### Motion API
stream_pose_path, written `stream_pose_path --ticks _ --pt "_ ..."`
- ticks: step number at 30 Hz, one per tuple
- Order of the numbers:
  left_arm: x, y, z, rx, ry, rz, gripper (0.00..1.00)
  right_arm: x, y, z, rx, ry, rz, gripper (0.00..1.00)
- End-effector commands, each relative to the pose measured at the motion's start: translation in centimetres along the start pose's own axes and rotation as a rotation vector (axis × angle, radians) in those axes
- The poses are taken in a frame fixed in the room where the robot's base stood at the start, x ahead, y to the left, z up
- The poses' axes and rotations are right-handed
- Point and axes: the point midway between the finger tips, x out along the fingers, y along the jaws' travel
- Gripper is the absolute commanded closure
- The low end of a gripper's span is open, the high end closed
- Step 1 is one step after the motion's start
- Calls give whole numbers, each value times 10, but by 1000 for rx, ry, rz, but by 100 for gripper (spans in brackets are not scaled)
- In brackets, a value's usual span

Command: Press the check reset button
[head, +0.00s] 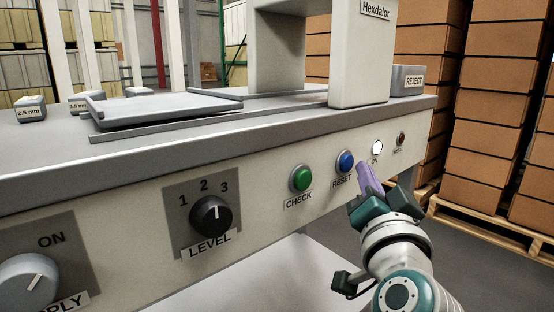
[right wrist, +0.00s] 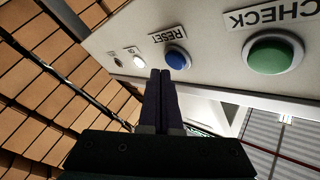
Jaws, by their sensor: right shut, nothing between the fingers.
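The blue RESET button (head: 345,161) is on the front panel of the machine, right of the green CHECK button (head: 300,179). My right gripper (head: 368,178) is shut and empty, with its purple fingers just right of the RESET button in the head view. In the right wrist view the closed fingertips (right wrist: 160,73) point at the panel just below and left of the blue RESET button (right wrist: 177,58). I cannot tell whether they touch the panel; the button's face stays mostly uncovered. The green CHECK button (right wrist: 272,53) is at the right there. My left gripper is out of view.
A white lamp (head: 377,147) marked ON and a small brown lamp (head: 401,138) are right of RESET. The LEVEL knob (head: 211,216) and the SUPPLY knob (head: 28,282) are to the left. Stacked boxes (head: 500,130) stand behind right.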

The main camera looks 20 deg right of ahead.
Motion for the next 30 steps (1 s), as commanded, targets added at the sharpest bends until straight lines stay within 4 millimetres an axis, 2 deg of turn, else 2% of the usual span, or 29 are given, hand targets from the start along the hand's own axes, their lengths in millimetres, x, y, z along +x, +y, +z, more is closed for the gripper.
stream_pose_path --ticks 15,30 --pt "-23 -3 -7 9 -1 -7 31 -31 22 -24 -2 -2 1 100" --pt "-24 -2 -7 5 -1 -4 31 -35 25 -25 0 0 0 100"
